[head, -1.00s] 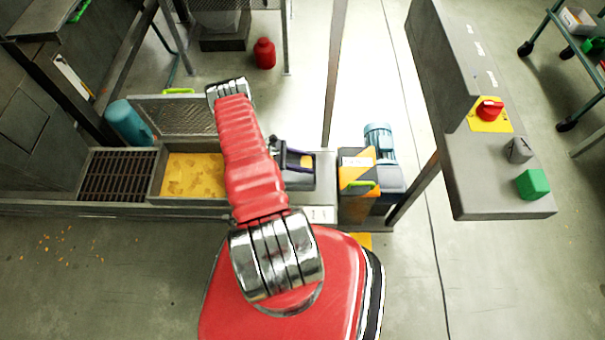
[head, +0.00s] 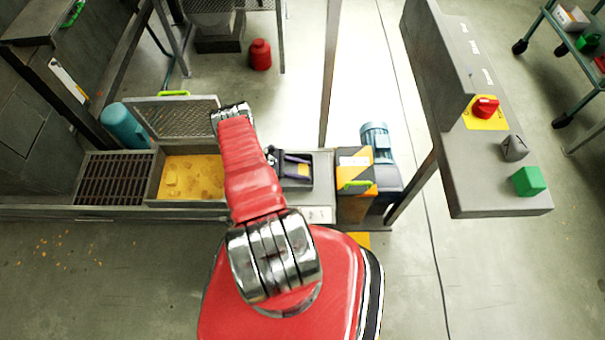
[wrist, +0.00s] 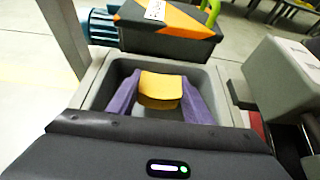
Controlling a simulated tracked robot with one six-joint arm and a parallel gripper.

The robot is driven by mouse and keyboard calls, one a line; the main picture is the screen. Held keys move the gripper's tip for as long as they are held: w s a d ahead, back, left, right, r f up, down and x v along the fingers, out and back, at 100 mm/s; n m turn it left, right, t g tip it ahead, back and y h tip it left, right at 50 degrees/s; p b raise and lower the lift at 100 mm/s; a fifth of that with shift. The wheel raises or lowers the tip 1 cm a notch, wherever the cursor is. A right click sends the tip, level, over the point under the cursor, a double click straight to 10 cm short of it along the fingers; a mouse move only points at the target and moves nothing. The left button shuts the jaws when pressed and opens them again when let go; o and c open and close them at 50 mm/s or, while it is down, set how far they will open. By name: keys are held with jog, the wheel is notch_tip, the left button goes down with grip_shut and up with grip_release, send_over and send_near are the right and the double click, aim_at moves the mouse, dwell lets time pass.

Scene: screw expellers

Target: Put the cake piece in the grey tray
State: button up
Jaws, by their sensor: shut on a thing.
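The cake piece (wrist: 160,88) is a yellow, slightly curved slab. My gripper (wrist: 161,78) is shut on it, with one purple finger on each side. In the wrist view they are over the grey tray (wrist: 223,100), inside the outline of its rim. In the head view my gripper (head: 309,170) shows in front of the grey tray (head: 330,172), with a bit of the cake piece (head: 304,170) between the fingers. I cannot tell whether the piece touches the tray floor.
A bin of yellow cake pieces (head: 200,178) lies left of my arm, beside a rusty grating (head: 113,178). A hinged mesh panel (head: 180,120) stands behind the bin. A black and orange box (head: 357,185) and a blue motor (head: 375,140) stand right of the tray.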

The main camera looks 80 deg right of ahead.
jog(key=shift+f, duration=0.5)
jog(key=shift+f, duration=0.1)
jog(key=o, duration=1)
jog(key=shift+w+r, duration=0.25)
jog(key=shift+w, duration=0.1)
jog(key=v, duration=1.1)
jog(key=shift+w+a, duration=0.1)
jog(key=shift+a, duration=0.1)
